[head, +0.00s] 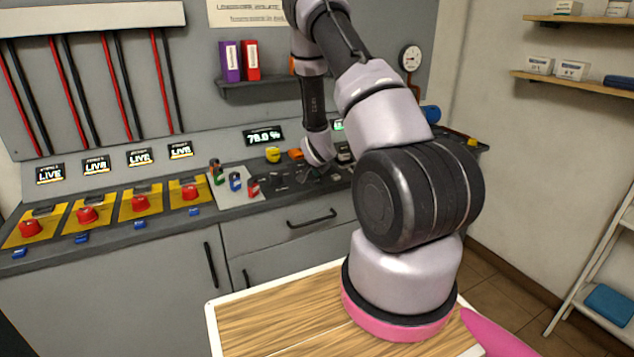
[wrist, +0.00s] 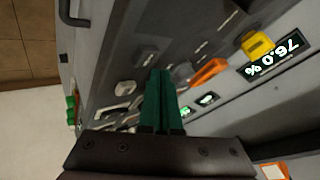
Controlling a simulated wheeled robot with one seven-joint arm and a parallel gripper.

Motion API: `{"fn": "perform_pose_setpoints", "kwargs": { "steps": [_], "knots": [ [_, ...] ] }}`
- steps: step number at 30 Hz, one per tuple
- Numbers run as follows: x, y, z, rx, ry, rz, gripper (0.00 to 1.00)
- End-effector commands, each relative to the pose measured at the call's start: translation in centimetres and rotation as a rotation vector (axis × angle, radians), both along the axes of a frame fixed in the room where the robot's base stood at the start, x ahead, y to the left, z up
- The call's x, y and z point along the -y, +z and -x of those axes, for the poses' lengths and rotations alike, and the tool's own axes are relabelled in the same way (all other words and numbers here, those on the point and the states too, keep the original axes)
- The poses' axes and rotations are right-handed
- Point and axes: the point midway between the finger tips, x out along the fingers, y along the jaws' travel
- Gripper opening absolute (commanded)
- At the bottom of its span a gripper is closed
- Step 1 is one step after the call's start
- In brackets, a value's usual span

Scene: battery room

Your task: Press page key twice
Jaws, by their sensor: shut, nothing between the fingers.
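My gripper (wrist: 160,75) is in the wrist view with its two green fingers together and nothing between them. The fingertips point at the grey counter among small grey and white fittings (wrist: 127,88). In the head view my gripper is low over the back right of the counter, small and partly hidden by my arm. I cannot make out which small part is the page key; no label is readable there. Two small lit green displays (wrist: 208,99) sit to the right of the fingers. I cannot tell whether the fingertips touch anything.
An orange piece (wrist: 208,72) and a yellow piece (wrist: 258,44) lie close to the fingers, beside a percent display (head: 262,136). Several red knobs on yellow plates (head: 140,203) line the counter at left. A shelf with binders (head: 240,62) hangs behind.

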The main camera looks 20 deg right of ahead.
Motion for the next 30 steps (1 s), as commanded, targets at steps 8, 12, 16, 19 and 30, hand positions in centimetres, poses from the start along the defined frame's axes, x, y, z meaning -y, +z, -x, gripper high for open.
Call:
{"fn": "perform_pose_setpoints", "kwargs": {
  "steps": [8, 12, 16, 19, 30],
  "knots": [
    [0.0, -0.8, 0.1, -0.001, 0.0, -0.001, 0.0],
    [0.0, -0.9, 0.0, -0.001, -0.001, 0.0, 0.0],
    [0.0, -0.8, 0.0, 0.0, 0.0, 0.0, 0.0],
    [0.0, -0.8, 0.0, 0.0, 0.0, 0.0, 0.0],
    [0.0, -1.2, 0.0, 0.0, 0.0, 0.0, 0.0]
  ]
}}
